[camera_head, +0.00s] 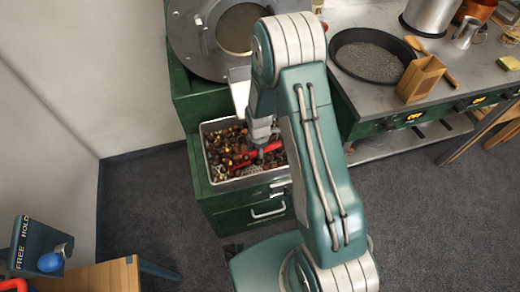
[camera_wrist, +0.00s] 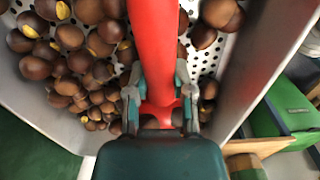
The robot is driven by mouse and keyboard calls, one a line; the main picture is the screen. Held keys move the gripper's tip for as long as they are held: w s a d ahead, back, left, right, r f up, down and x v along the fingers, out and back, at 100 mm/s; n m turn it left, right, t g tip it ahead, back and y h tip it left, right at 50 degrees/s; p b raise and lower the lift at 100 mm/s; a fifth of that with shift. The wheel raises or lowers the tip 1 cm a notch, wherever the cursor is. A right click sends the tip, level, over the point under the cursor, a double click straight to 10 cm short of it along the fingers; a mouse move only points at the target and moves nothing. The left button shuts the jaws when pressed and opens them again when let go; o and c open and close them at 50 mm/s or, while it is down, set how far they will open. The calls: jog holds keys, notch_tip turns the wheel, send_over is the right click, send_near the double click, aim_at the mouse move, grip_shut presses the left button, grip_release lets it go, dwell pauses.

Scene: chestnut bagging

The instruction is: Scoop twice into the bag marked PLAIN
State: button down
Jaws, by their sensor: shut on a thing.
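My gripper (camera_wrist: 158,100) is shut on the red handle of a scoop (camera_wrist: 153,40) in the wrist view. In the head view, my gripper (camera_head: 261,138) is low over a metal bin (camera_head: 236,184) of chestnuts, and part of the red scoop (camera_head: 272,147) shows among them. Brown chestnuts (camera_wrist: 75,65), some with yellow cuts, lie on the bin's perforated floor around the handle. The scoop's bowl is hidden, so I cannot tell its load. I cannot make out a bag marked PLAIN in either view.
A green drawer cabinet (camera_head: 253,212) holds the bin. A metal counter (camera_head: 385,100) at right bears a dark round pan (camera_head: 370,60) and a wooden box (camera_head: 420,80). A wooden table (camera_head: 95,278) stands lower left. Grey floor (camera_head: 160,215) between is clear.

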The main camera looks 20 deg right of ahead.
jog(key=shift+y, duration=0.8)
jog(key=shift+y, duration=0.6)
jog(key=shift+d+v, duration=0.15)
jog(key=shift+v, duration=1.05)
jog(key=shift+d+v, duration=0.2)
jog(key=shift+v, duration=1)
jog(key=shift+d+v, duration=0.15)
jog(key=shift+v, duration=1.05)
jog(key=shift+f, duration=0.1)
